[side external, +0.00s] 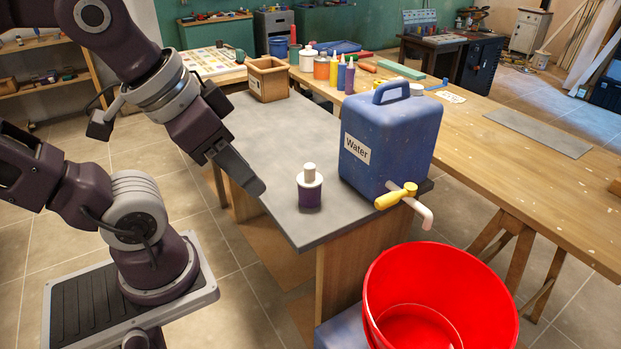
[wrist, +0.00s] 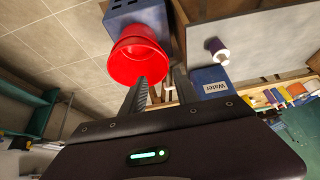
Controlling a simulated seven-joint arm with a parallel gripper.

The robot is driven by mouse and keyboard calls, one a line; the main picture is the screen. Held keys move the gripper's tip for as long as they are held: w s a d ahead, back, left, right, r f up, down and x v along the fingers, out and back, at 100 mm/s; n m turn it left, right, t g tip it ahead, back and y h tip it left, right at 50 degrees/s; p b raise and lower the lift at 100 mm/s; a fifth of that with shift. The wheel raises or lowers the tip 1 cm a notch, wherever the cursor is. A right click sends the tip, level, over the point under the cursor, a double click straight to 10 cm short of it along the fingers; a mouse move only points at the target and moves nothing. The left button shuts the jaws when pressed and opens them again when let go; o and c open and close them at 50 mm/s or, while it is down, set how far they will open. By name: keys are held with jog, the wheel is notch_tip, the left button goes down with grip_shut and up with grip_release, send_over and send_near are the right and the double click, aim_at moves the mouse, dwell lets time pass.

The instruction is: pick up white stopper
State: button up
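The white stopper (side external: 309,170) sits upright in the neck of a small bottle (side external: 310,195) with a white top and dark purple body. The bottle stands on the grey tabletop near its front corner. In the wrist view the bottle (wrist: 213,44) appears right of my fingers, with the white stopper end (wrist: 223,60) toward the lower right. My gripper (side external: 258,188) is left of the bottle in the side view, apart from it. In the wrist view my gripper (wrist: 162,76) has its two fingers spread, with nothing between them touching.
A blue water jug (side external: 390,140) with a yellow-handled tap (side external: 397,196) stands right of the bottle. A red bucket (side external: 440,300) is below the table edge. A wooden box (side external: 268,80) and several paint bottles (side external: 340,72) stand farther back. The grey tabletop (side external: 275,135) behind the bottle is clear.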

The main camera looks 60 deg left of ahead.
jog(key=o, duration=0.3)
jog(key=shift+o, duration=0.2)
